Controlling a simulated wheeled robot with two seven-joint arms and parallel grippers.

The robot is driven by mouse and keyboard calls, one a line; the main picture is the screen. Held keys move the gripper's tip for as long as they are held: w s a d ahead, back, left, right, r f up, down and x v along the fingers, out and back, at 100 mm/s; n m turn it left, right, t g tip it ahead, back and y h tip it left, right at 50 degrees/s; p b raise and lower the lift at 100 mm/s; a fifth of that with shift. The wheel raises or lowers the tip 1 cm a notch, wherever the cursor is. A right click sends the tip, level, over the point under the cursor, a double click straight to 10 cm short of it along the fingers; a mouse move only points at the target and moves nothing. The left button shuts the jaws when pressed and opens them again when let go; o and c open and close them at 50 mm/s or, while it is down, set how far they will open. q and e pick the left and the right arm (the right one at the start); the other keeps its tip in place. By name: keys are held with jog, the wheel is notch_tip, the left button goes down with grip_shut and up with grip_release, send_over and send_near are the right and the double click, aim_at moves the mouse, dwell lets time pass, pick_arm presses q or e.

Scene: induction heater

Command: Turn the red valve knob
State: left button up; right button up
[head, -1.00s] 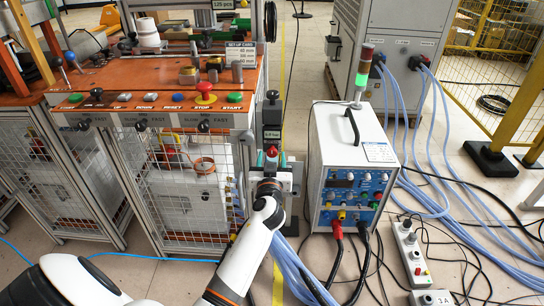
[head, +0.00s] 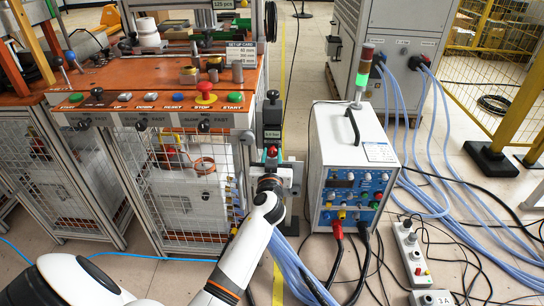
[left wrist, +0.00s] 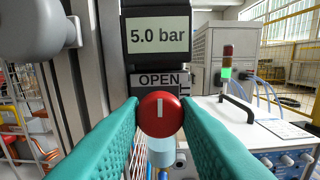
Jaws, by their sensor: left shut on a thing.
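The red valve knob (left wrist: 160,114) is round, with a white line on its face standing upright. It sits below a sign reading OPEN (left wrist: 160,80) and a display reading 5.0 bar (left wrist: 158,35). My left gripper (left wrist: 161,122) has its two teal fingers on either side of the knob, shut on it. In the head view my left gripper (head: 271,160) is at the valve unit on the bench's right corner. The knob (head: 272,151) shows there only as a small red spot, mostly hidden by the gripper. My right gripper is in neither view.
A white induction heater box (head: 345,160) with cables stands just right of the gripper. The orange-topped bench (head: 130,85) with a row of buttons is on the left. Bundled blue hoses (head: 295,268) and black cables lie on the floor.

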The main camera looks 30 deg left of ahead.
pick_arm(q)
jog(key=m, duration=0.3)
jog(key=shift+m, duration=1.4)
jog(key=m, duration=0.2)
jog(key=shift+m, duration=0.4)
jog(key=shift+m+p, duration=0.4)
jog(key=shift+m, duration=0.5)
jog(key=m, duration=0.2)
jog(key=shift+m+p, duration=0.35)
jog(key=shift+m, duration=0.05)
jog(key=shift+m+p, duration=0.7)
jog(key=shift+m, duration=1.7)
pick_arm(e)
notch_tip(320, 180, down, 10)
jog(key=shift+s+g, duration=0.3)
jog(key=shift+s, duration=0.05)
pick_arm(q)
jog(key=shift+f, duration=0.1)
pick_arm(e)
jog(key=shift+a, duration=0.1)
